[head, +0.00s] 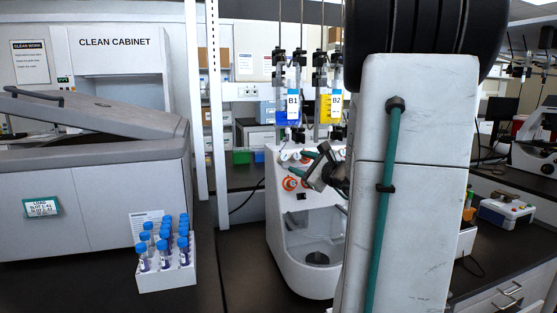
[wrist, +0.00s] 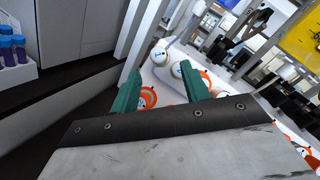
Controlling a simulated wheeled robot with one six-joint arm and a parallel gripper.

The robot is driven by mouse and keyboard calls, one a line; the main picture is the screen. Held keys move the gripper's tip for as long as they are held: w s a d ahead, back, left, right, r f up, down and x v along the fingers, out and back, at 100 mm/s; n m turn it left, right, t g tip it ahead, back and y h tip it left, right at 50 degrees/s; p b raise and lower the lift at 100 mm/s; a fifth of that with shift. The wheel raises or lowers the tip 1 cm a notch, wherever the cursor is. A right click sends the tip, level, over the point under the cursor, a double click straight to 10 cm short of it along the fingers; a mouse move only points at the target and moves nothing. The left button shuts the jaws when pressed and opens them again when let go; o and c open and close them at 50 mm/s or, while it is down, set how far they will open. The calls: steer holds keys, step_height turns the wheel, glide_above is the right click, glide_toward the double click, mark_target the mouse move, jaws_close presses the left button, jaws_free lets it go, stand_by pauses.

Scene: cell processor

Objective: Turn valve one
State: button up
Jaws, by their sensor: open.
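The white cell processor (head: 283,235) stands on the dark bench in the head view, with round orange-and-white valves (head: 289,183) on its upper front. My gripper (head: 311,161) is at this upper front, at the right of the valves, and partly covers the panel. In the wrist view my gripper (wrist: 159,70) has its two teal fingers spread, with nothing held between them. An orange-ringed valve (wrist: 148,96) shows between the fingers, near the left one. Another orange ring (wrist: 206,77) lies beyond the right finger, partly hidden. I cannot read which valve is number one.
A blue bag B1 (head: 288,110) and a yellow bag B2 (head: 331,107) hang above the processor. A white rack (head: 166,278) of blue-capped tubes stands at left, before a large grey machine (head: 95,195). A white post (head: 216,120) rises left of the processor.

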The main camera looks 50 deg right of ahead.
mark_target(285, 158)
steer(key=w, duration=0.6)
steer(key=shift+w+d, duration=0.25)
steer(key=shift+d, duration=0.15)
steer(key=c, duration=1)
